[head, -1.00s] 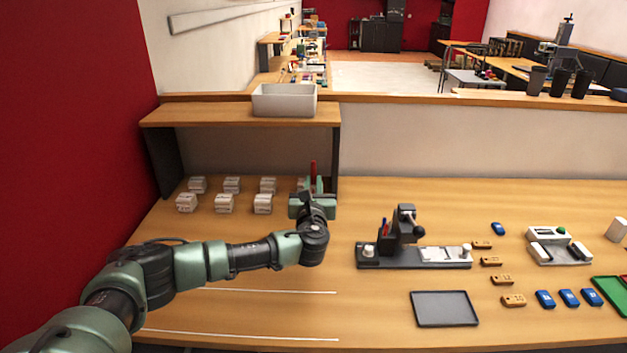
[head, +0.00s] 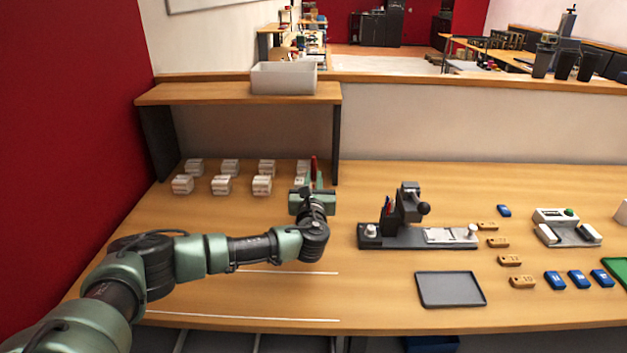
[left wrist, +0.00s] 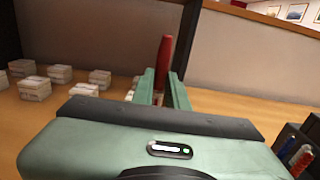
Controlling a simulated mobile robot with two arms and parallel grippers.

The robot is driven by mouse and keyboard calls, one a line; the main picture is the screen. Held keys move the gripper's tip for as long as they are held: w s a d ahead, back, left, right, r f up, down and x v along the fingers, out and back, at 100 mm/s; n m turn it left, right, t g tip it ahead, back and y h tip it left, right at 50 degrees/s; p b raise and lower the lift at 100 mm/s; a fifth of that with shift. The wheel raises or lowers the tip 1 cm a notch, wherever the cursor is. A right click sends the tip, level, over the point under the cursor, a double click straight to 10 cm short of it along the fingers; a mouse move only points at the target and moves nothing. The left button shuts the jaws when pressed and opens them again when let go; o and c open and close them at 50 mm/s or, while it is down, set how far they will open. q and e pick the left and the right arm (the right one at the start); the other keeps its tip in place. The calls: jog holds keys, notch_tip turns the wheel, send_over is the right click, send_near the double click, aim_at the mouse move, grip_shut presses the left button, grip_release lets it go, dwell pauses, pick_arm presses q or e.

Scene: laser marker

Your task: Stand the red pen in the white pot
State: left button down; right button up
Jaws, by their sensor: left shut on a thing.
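The red pen (head: 314,168) stands roughly upright in my left gripper (head: 312,188), which is shut on it near the right end of the shelf. In the left wrist view the red pen (left wrist: 164,62) rises from between the two green fingers (left wrist: 160,92), its lower part hidden by them and the gripper body. I cannot make out a white pot for certain; a pale object (head: 621,211) is cut off at the right edge of the head view. My right gripper is not in view.
White labelled blocks (head: 221,185) stand in rows left of the gripper, below the shelf (head: 200,97) with a white bin (head: 284,78). To the right are the dark device (head: 407,205) with pens beside it, a grey tray (head: 451,289), and brown and blue pieces.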

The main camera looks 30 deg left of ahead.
pick_arm(q)
jog(key=shift+f+b, duration=1.85)
jog(key=shift+f, duration=1.45)
jog(key=c, duration=1.3)
grip_release()
jog(key=v, duration=0.7)
jog(key=shift+s+d, duration=0.25)
jog(key=shift+s, duration=0.1)
jog(key=shift+f, duration=0.1)
